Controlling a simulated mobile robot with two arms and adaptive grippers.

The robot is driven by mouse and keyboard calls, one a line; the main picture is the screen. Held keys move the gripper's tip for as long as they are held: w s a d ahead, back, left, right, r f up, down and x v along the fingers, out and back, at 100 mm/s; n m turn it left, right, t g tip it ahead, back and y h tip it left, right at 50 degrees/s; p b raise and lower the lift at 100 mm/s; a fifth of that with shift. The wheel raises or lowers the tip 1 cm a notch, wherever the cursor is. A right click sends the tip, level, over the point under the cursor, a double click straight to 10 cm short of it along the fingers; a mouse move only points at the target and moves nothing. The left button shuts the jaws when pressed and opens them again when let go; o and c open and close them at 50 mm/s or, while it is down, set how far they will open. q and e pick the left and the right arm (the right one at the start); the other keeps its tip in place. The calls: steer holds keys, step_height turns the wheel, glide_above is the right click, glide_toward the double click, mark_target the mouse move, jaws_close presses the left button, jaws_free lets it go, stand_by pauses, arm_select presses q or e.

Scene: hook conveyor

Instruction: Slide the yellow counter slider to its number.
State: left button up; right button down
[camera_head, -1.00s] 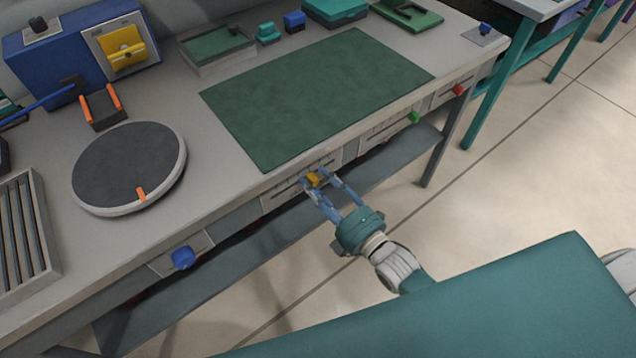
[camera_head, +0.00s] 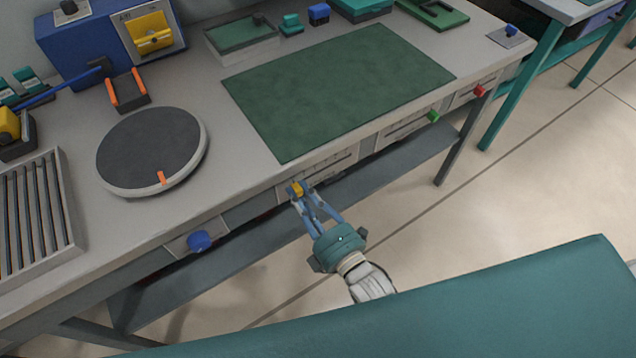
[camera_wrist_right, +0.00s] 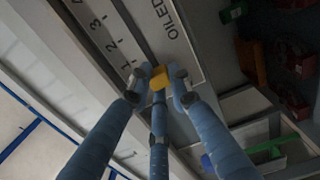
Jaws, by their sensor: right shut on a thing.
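The yellow counter slider (camera_head: 296,188) sits on the numbered white panel (camera_head: 346,158) on the table's front, near the panel's left end in the head view. My right gripper (camera_head: 301,192) is shut on it, its fingers reaching in from the front. In the wrist view the yellow slider (camera_wrist_right: 158,79) is between the fingertips, at the low end of the scale past the "1". The numbers 1, 2, 3 and part of a 4 show, with the label "OILED" across the slot. Fingers hide the panel's end, so the exact mark cannot be told. My left gripper is not in view.
A blue knob (camera_head: 200,241) is left of the panel; a green knob (camera_head: 433,116) and a red knob (camera_head: 479,91) are to its right. A grey lower shelf (camera_head: 240,262) runs beneath. The green mat (camera_head: 340,88) above is bare.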

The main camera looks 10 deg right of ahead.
steer(key=shift+s+a, duration=0.1)
steer(key=shift+a, duration=0.1)
steer(key=c, duration=1.6)
jaws_free()
steer(key=shift+a, duration=0.1)
steer(key=shift+o, duration=0.2)
steer(key=v, duration=1.2)
